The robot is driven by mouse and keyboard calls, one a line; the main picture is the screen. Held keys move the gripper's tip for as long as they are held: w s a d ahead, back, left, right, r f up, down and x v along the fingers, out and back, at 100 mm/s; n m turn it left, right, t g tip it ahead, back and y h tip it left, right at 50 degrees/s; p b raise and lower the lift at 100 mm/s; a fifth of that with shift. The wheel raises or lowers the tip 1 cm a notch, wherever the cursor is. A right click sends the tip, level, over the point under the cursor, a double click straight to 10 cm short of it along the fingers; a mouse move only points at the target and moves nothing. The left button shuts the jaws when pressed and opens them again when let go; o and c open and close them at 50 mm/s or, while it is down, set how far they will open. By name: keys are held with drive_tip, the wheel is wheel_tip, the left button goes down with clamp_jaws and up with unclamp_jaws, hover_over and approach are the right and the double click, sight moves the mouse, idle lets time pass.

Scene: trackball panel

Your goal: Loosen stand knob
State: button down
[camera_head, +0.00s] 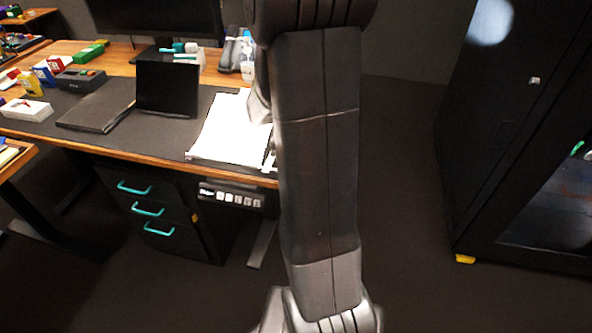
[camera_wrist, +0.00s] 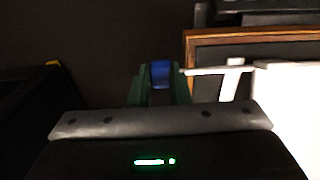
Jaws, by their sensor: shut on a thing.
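In the wrist view, a small blue knob (camera_wrist: 160,72) sits between the two dark green fingers of my gripper (camera_wrist: 160,80). The fingers are shut on it from both sides. A thin white rod (camera_wrist: 212,71) runs to the right from beside the knob, in front of a wood-edged surface. In the head view my own arm crosses the middle of the picture and hides the knob and the gripper.
In the head view, a wood-edged desk (camera_head: 172,167) carries a white sheet-like panel (camera_head: 232,130), a dark laptop (camera_head: 167,90) and several small items. Drawers with teal handles (camera_head: 148,208) stand below. A dark cabinet (camera_head: 500,110) stands right, with open floor between.

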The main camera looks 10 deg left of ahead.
drive_tip(key=shift+s+f+t+b, duration=0.2)
drive_tip(key=shift+t+b, duration=0.7)
drive_tip(key=shift+b, duration=1.25)
drive_tip(key=shift+s+f+t+b, duration=0.1)
drive_tip(key=shift+f+t+b, duration=0.2)
drive_tip(key=shift+t+b, duration=1.25)
drive_tip(key=t+b, duration=0.1)
drive_tip(key=b, duration=0.5)
drive_tip(key=t+b, duration=0.1)
drive_tip(key=b, duration=0.5)
drive_tip(key=shift+s+f, duration=0.15)
drive_tip(key=shift+s, duration=0.1)
drive_tip(key=t+b, duration=0.2)
drive_tip(key=b, duration=0.2)
drive_tip(key=shift+s, duration=0.1)
drive_tip(key=shift+r+t+b, duration=0.2)
drive_tip(key=shift+t+b, duration=0.45)
drive_tip(key=shift+b, duration=0.1)
drive_tip(key=shift+s+t, duration=0.1)
drive_tip(key=shift+t, duration=0.3)
drive_tip(key=c, duration=1.4)
unclamp_jaws()
drive_tip(key=shift+o, duration=0.2)
drive_tip(key=shift+s+r, duration=0.1)
